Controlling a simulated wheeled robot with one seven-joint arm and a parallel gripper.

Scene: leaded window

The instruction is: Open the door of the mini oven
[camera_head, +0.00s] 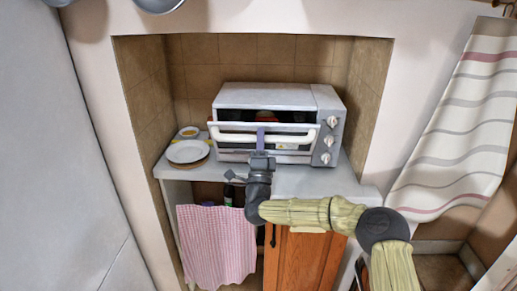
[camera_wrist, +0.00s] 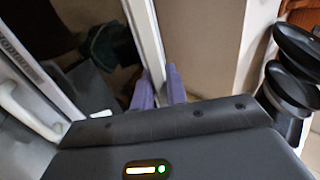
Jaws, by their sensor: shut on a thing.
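The white mini oven (camera_head: 262,96) stands on the counter in a tiled niche. Its door (camera_head: 218,133) looks tilted a little forward from the body, with a dark gap above it. A pale bar handle (camera_head: 232,138) runs across the door. My gripper (camera_head: 261,137) is at the middle of the door front, its purple fingers shut on the handle. In the wrist view the fingers (camera_wrist: 158,88) close around a pale bar (camera_wrist: 146,40). The exact contact is partly hidden by the gripper body. A reddish thing shows inside the oven.
White plates (camera_head: 187,151) sit on the counter (camera_head: 310,181) left of the oven. Control knobs (camera_head: 328,140) line the oven's right side. A pink checked towel (camera_head: 216,240) hangs below, beside a wooden cabinet door (camera_head: 305,262). A striped curtain (camera_head: 460,125) hangs at right.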

